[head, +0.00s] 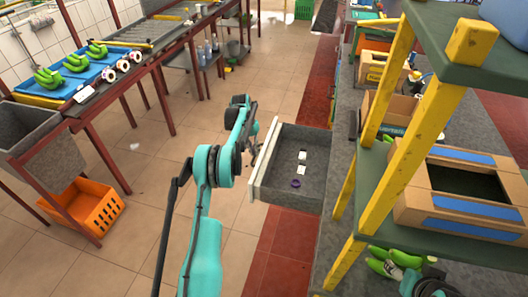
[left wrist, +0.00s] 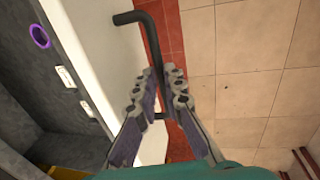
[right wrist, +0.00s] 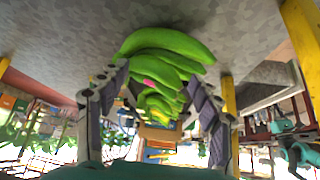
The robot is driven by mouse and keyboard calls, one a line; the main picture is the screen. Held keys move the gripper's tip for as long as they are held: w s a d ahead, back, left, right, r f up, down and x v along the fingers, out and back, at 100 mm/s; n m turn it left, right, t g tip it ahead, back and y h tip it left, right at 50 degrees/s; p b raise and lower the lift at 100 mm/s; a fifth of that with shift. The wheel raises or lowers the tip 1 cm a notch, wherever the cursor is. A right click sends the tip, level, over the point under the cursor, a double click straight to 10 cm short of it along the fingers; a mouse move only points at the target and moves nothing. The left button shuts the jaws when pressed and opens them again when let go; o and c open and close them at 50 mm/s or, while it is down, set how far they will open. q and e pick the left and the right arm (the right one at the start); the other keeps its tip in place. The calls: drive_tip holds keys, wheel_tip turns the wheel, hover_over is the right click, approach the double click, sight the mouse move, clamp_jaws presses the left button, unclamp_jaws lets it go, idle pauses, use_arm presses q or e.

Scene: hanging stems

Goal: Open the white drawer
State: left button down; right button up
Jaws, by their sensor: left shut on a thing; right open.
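The white drawer (head: 262,168) stands well out of the grey counter, with its grey inside showing. In the left wrist view its white front (left wrist: 92,50) carries a black bar handle (left wrist: 146,25). My left gripper (left wrist: 160,76) is shut on this handle, with one finger on each side of the bar. In the head view my left gripper (head: 251,140) is at the outer side of the drawer front, and the handle is mostly hidden there. My right gripper (right wrist: 158,75) is open, with green bananas (right wrist: 162,55) between and beyond its fingers.
A purple ring (head: 295,184) and small white items (head: 301,169) lie in the drawer. A shelf with yellow posts (head: 388,130) and a cardboard box (head: 455,215) stands at the right. The tiled floor (head: 150,200) left of the drawer is clear around my left arm.

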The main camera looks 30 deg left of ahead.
use_arm(q)
drive_tip(key=shift+s+a, duration=0.1)
drive_tip(key=shift+a, duration=0.4)
drive_tip(key=c, duration=1.6)
unclamp_jaws()
wheel_tip(320, 180, up, 12)
drive_tip(key=a, duration=0.2)
drive_tip(key=shift+s, duration=0.2)
drive_tip(key=shift+a+f, duration=0.1)
